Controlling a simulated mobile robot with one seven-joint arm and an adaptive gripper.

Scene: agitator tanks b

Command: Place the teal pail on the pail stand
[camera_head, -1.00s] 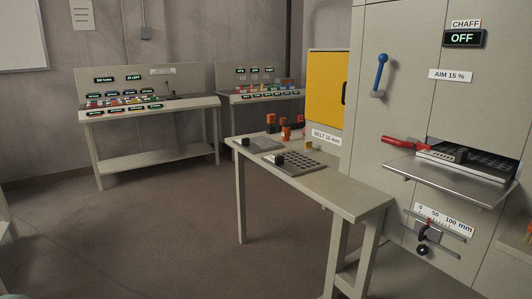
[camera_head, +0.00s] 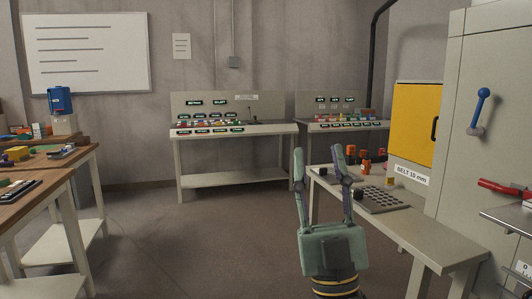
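I see no teal pail and nothing I can name as the pail stand. My gripper (camera_head: 318,155) points up in the lower right middle. Its two grey-green fingers are spread apart with nothing between them. Behind it is open floor, and its right finger overlaps the view of a pale bench (camera_head: 424,235).
At left stands a wooden-topped bench (camera_head: 22,200) with small items; a blue container (camera_head: 60,98) stands behind it. A console desk (camera_head: 230,133) is at the back. A tall cabinet (camera_head: 495,140) is at right. The middle floor (camera_head: 200,230) is clear.

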